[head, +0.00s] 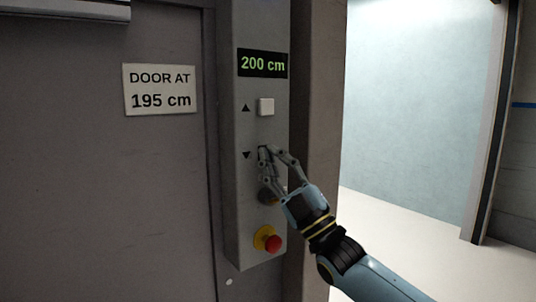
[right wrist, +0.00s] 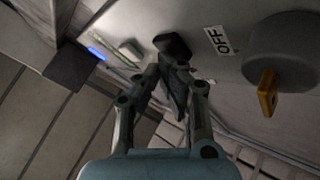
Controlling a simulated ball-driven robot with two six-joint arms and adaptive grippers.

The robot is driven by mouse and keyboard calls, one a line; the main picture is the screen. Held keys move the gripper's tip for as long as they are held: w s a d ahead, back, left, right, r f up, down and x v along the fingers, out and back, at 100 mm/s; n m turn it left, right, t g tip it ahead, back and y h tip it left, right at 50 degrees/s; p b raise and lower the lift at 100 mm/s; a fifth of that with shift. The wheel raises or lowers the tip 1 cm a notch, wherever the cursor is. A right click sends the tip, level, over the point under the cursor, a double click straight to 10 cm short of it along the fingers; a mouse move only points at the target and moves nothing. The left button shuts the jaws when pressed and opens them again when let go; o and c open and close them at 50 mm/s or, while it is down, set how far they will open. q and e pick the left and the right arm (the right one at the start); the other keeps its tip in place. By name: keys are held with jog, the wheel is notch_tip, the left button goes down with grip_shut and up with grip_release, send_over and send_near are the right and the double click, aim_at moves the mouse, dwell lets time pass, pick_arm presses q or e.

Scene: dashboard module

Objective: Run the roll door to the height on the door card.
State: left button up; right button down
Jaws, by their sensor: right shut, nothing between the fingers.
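The door card (head: 160,89) on the wall reads "DOOR AT 195 cm". The control box (head: 240,215) has a display (head: 262,63) that reads "200 cm" in green. Below it is a pale square up button (head: 266,107) beside an up arrow. A down arrow (head: 246,155) marks the place under it, where my right gripper (head: 264,150) covers the button. The right gripper is shut and empty, its fingertips at the panel; I cannot tell whether they touch. It also shows in the right wrist view (right wrist: 173,66). The roll door's curtain is not seen; my left gripper is out of view.
A red stop button (head: 273,243) on a yellow base sits low on the box. In the right wrist view, a round grey switch (right wrist: 295,50) with a yellow key (right wrist: 267,93) stands beside an "OFF" label (right wrist: 218,40). A bright doorway opens right of the box.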

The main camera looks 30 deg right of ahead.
jog(key=shift+s, duration=0.15)
dwell(0.3)
jog(key=shift+s+p, duration=0.45)
jog(key=shift+s, duration=0.25)
jog(key=s, duration=0.1)
jog(key=s+p, duration=0.1)
jog(key=s, duration=0.1)
jog(key=s+p, duration=0.1)
jog(key=s, duration=0.1)
jog(key=shift+d, duration=0.25)
